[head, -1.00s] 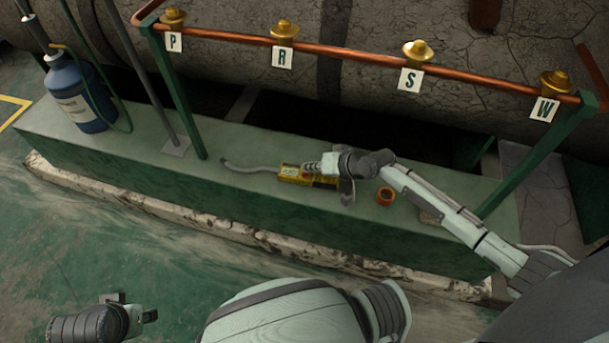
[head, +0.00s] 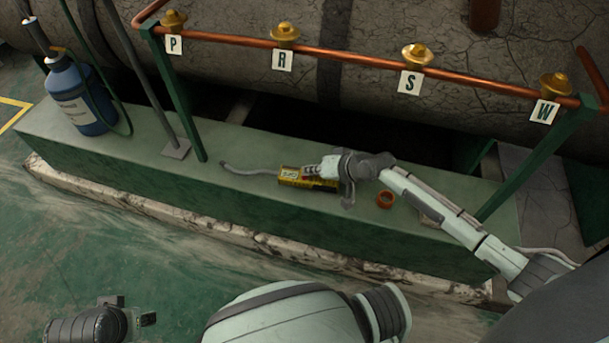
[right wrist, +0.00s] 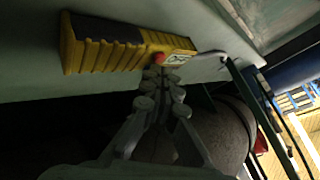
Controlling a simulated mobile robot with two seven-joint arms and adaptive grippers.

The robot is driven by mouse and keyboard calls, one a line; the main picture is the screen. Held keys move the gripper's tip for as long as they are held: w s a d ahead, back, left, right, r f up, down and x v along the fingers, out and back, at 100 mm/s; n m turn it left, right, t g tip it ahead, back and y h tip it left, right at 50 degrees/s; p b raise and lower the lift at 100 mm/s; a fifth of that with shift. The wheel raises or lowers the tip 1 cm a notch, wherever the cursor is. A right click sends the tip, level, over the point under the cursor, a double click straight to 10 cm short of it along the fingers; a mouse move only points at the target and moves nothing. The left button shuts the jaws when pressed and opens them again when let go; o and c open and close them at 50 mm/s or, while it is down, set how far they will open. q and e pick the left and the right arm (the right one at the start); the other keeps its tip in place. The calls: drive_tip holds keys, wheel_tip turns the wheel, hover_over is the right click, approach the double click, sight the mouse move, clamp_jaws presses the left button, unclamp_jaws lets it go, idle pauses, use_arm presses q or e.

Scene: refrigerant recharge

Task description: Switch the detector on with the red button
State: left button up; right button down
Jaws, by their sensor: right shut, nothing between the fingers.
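The yellow and dark detector (head: 291,174) lies on the green ledge, with its grey flexible probe (head: 245,169) stretching left. In the right wrist view the detector (right wrist: 105,50) shows its ribbed yellow body, a small label and the red button (right wrist: 159,58). My right gripper (head: 312,170) is at the detector's right part, partly covering it. In the wrist view its closed fingertips (right wrist: 160,72) are right at the red button; whether they touch it I cannot tell. Nothing is between the fingers. My left gripper (head: 146,319) is low at the left, away from the ledge; its opening is unclear.
An orange ring (head: 385,198) lies on the ledge right of the detector. A blue bottle (head: 80,97) stands at the ledge's left end. A copper pipe (head: 350,59) with brass fittings and letter tags runs above.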

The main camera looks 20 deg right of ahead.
sight(310, 179)
drive_tip(key=shift+f, duration=0.1)
idle(0.4)
drive_tip(key=shift+f, duration=0.35)
drive_tip(key=shift+r+p, duration=0.45)
drive_tip(key=shift+p, duration=0.1)
wheel_tip(310, 179, up, 4)
drive_tip(key=p, duration=0.4)
drive_tip(key=shift+r, duration=0.95)
